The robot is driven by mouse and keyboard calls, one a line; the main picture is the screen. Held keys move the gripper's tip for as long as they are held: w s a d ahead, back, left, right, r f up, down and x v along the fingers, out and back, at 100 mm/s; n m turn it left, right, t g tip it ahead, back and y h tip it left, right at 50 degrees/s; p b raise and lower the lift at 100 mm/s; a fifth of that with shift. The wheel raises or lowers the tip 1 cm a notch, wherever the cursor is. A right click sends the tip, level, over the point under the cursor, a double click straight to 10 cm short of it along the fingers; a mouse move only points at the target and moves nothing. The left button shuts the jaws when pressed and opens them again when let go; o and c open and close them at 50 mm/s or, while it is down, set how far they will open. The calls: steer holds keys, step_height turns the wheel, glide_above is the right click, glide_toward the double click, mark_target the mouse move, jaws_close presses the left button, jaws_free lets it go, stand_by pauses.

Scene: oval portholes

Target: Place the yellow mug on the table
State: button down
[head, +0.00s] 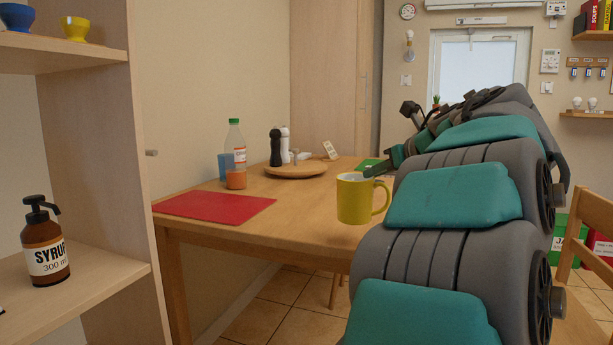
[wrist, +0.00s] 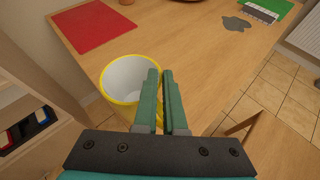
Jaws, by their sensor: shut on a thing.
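The yellow mug (head: 355,200) is upright, with a white inside and its handle to the right in the head view. It also shows in the wrist view (wrist: 129,80), left of the fingers. My gripper (head: 372,172) is shut on the mug at its rim or handle side; the exact contact is partly hidden by the fingers. In the wrist view the two fingers of my gripper (wrist: 167,73) are close together. The wooden table (head: 300,203) is behind and around the mug. The mug appears at the table's near edge; I cannot tell whether it touches the top.
A red mat (head: 215,205) lies at the table's left. A bottle (head: 235,145), an orange cup (head: 236,180) and a round wooden board (head: 296,171) with mills stand at the back. A shelf (head: 95,285) is at left, a chair (head: 590,230) at right. The table's middle is clear.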

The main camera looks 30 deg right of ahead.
steer(key=w+d+f, duration=0.2)
steer(key=w+d, duration=0.2)
steer(key=w, duration=0.3)
steer(key=w+d+f, duration=0.3)
steer(key=w+d, duration=0.1)
steer(key=w, duration=0.3)
steer(key=shift+w+d+p, duration=0.2)
steer(key=shift+d+p, duration=0.15)
steer(key=shift+d, duration=0.05)
steer(key=c, duration=1)
jaws_free()
steer(key=shift+r, duration=0.1)
steer(key=v, duration=1.2)
